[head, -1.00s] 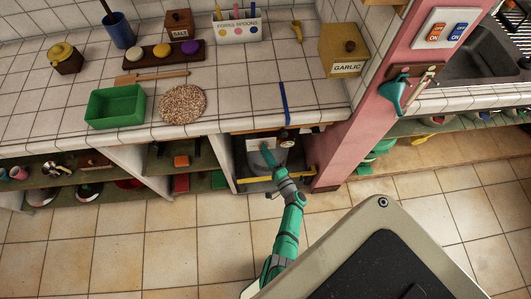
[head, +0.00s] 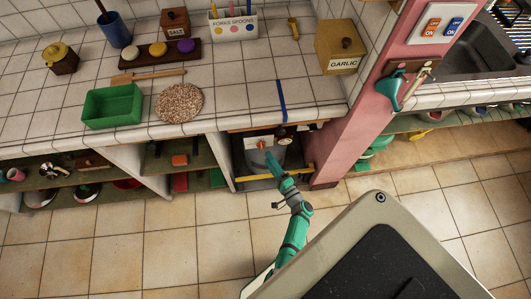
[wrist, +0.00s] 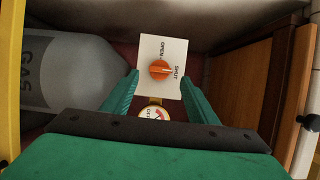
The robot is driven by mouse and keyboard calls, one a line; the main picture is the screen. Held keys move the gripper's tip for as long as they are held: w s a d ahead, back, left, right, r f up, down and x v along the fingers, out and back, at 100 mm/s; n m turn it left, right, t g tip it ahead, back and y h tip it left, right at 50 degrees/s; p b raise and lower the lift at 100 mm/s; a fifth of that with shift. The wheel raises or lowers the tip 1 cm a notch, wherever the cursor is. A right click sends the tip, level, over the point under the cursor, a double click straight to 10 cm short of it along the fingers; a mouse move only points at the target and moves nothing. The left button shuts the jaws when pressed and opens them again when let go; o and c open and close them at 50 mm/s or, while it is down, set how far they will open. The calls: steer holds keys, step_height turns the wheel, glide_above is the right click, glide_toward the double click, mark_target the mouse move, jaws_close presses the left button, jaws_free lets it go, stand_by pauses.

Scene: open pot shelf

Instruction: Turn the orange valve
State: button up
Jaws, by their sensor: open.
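The orange valve (wrist: 159,70) is a round knob on a white plate (wrist: 150,46) marked OPEN and SHUT. In the wrist view it sits ahead of my gripper (wrist: 160,88), between the lines of the two green fingers. The fingers are apart and hold nothing; I cannot tell how far the tips are from the knob. In the head view the valve (head: 263,144) shows small and orange in the compartment under the counter, with my gripper (head: 269,157) just below it.
A grey gas cylinder (wrist: 70,75) lies left of the plate, and a gauge (wrist: 154,113) is below the knob. A yellow bar (wrist: 10,70) is at the far left. A wooden door (wrist: 243,85) with a dark knob stands at the right.

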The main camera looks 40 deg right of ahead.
steer(key=s, duration=0.4)
steer(key=shift+s+a, duration=0.35)
steer(key=shift+a, duration=0.05)
steer(key=s+a+f+n+g+y, duration=0.4)
steer(key=a+f, duration=0.3)
steer(key=a, duration=0.6)
steer(key=s+a+n+g+h, duration=0.1)
steer(key=s+a+n+g, duration=0.35)
steer(key=s+a, duration=0.4)
steer(key=s+a+r+n+t, duration=0.1)
steer(key=a+r+n+t, duration=0.1)
steer(key=r, duration=1.1)
steer(key=s+a+r+n+t, duration=0.2)
steer(key=a+r+n, duration=0.2)
steer(key=r, duration=0.9)
steer(key=s+a+r+n+t, duration=0.2)
steer(key=r+n, duration=0.3)
steer(key=r, duration=0.8)
steer(key=shift+a+r, duration=0.15)
steer(key=shift+a, duration=0.5)
